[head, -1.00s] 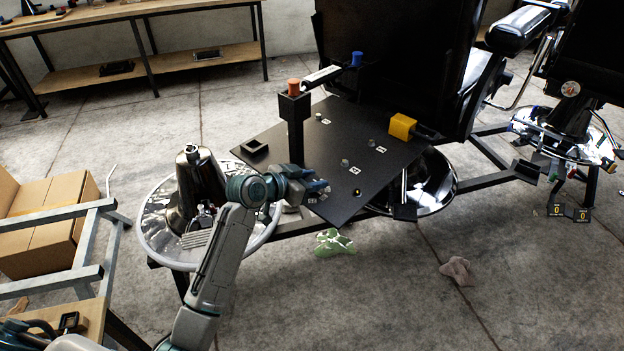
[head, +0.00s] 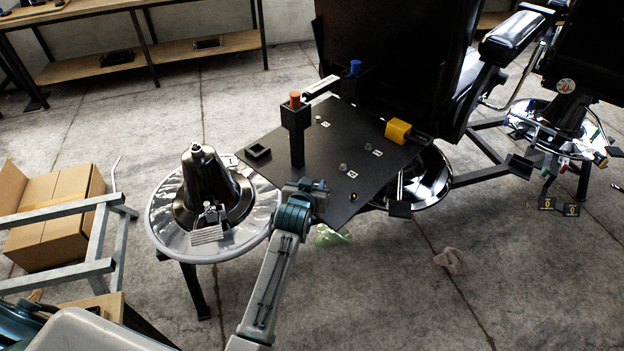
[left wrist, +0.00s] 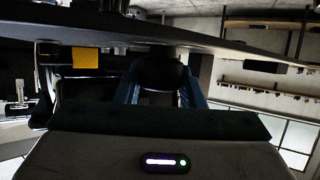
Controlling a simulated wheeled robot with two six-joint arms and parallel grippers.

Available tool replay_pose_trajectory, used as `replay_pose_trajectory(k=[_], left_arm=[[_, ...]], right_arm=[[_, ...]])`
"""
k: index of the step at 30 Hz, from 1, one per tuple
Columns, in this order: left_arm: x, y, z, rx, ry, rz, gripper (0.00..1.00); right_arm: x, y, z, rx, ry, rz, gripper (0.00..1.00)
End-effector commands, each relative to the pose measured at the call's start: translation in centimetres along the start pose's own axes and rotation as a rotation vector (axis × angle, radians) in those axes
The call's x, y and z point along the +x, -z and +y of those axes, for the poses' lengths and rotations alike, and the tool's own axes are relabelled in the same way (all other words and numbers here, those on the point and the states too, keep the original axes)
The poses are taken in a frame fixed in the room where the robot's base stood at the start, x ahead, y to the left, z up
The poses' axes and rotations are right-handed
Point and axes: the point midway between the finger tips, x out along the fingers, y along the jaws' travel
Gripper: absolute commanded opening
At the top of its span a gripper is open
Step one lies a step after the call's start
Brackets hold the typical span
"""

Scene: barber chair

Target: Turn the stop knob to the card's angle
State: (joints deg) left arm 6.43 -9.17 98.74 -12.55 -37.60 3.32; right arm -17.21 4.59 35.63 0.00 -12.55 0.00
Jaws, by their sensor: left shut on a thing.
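My left gripper (head: 308,187) is at the near left edge of the black tilted panel (head: 325,193) in the head view. In the left wrist view its blue fingers are shut on a dark round knob-like thing (left wrist: 161,72) close to the panel's edge. I cannot tell for sure that it is the stop knob, or its angle; the gripper hides it in the head view. Small white cards (head: 377,153) lie on the panel beside small grey knobs (head: 343,167); their marks are too small to read. My right gripper is not in view.
A black post with an orange top (head: 295,96) rises from the panel just behind my left gripper. A yellow block (head: 397,131) and a blue knob (head: 355,66) are farther off.

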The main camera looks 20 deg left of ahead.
Motion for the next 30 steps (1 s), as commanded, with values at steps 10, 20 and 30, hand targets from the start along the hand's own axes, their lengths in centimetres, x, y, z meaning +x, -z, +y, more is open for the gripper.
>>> replay_pose_trajectory(k=[10,20,30], left_arm=[[0.07,-0.14,0.03,-0.046,0.112,-0.001,0.13],[0.05,-0.12,-0.01,-0.053,0.13,-0.002,0.13],[0.05,-0.11,-0.02,-0.053,0.13,-0.002,0.57]], right_arm=[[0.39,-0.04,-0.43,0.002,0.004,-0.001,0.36],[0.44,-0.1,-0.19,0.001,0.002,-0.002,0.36],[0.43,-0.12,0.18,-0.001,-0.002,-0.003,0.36]])
